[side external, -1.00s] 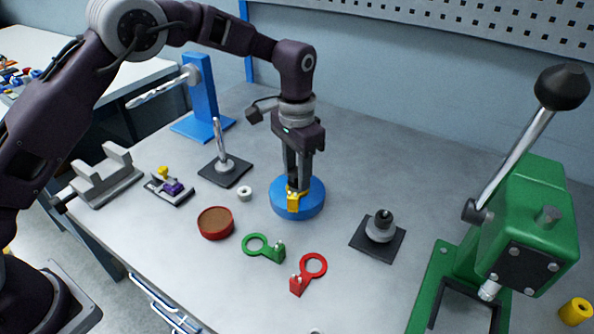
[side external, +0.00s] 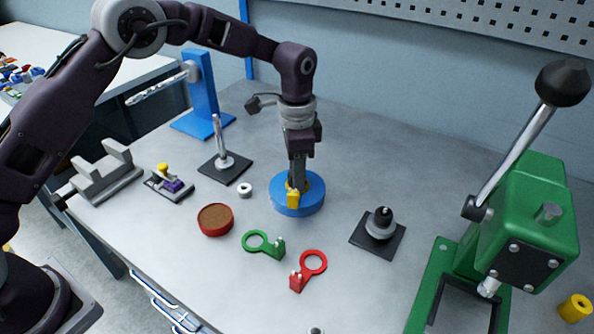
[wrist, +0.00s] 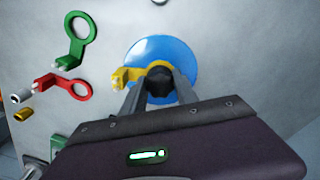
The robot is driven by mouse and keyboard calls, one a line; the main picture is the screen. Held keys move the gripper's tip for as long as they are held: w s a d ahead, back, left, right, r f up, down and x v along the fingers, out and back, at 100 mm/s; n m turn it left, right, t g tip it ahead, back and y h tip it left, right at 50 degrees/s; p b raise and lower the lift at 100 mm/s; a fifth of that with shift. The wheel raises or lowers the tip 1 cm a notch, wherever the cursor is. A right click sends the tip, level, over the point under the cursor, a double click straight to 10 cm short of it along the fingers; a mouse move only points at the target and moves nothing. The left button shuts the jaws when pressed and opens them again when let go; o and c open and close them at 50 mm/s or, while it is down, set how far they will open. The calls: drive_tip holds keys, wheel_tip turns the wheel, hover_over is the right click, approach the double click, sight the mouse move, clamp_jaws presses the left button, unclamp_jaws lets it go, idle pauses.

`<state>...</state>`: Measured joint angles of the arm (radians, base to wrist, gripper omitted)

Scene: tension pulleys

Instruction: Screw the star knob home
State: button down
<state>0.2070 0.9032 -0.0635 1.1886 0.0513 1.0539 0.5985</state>
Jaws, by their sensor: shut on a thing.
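The blue round base (side external: 312,205) lies on the bench under my gripper (side external: 297,184); it also shows in the wrist view (wrist: 150,50). A yellow ringed piece (side external: 293,200) lies on the base, its tab sticking out to the left in the wrist view (wrist: 124,76). The dark star knob (wrist: 159,78) stands over the yellow ring, between my two fingers. My gripper is shut on the knob and points straight down. In the side view the fingers hide the knob, and its thread and seat are not visible.
A green ringed piece (side external: 277,249) and a red one (side external: 297,282) lie in front of the base. A red round dish (side external: 216,231) and a small white ring (side external: 245,190) are to the left. A black plate with a post (side external: 394,243) and a green press (side external: 535,222) stand right.

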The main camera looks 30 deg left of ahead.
drive_tip(key=m, duration=1.1)
drive_tip(key=shift+m, duration=0.4)
drive_tip(key=c, duration=0.9)
unclamp_jaws()
drive_tip(key=shift+o, duration=0.2)
